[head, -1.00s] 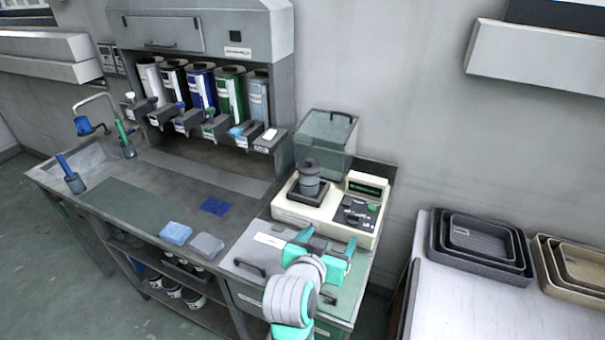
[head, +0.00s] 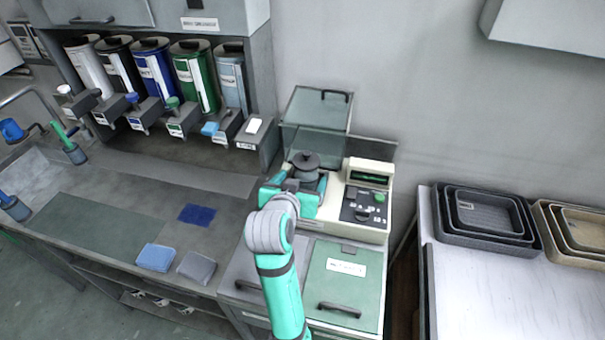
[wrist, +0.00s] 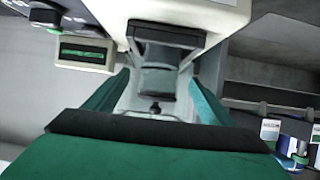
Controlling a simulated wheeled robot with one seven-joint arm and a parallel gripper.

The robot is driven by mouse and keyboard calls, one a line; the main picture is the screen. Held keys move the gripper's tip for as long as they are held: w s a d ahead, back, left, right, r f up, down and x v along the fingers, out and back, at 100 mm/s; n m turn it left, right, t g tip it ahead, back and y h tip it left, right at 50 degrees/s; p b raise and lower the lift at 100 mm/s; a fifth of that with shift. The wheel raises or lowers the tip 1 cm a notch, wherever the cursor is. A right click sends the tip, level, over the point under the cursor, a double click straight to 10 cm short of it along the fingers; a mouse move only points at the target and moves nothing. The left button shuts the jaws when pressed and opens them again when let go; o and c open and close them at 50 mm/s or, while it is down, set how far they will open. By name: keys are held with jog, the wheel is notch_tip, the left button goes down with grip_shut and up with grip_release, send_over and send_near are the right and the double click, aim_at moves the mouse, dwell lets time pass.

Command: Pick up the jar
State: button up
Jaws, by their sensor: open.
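The jar (head: 306,161) is dark grey with a knobbed lid and stands upright on the pan of a cream scale (head: 346,228) in the head view. My gripper (head: 303,178) is open at the jar, with its teal fingers seeming to reach along either side of it. The gripper body hides the jar's lower part and most of the pan, so I cannot tell whether the fingers touch it. In the wrist view, the open fingers (wrist: 158,85) spread left and right; a grey shape lies between them, but I cannot clearly make out the jar.
Dispensers (head: 196,78) line the back left. Nested trays (head: 487,222) sit on a white table to the right.

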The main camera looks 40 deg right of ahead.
jog(key=shift+w+d+f, duration=0.3)
jog(key=shift+d+f, duration=0.1)
jog(key=shift+d, duration=0.3)
jog(key=shift+x, duration=2.35)
jog(key=shift+w+a, duration=0.15)
jog(key=shift+c, duration=0.6)
jog(key=c, duration=1)
jog(key=shift+r, duration=0.1)
jog(key=c, duration=0.5)
jog(key=shift+o, duration=0.2)
jog(key=shift+r, duration=0.1)
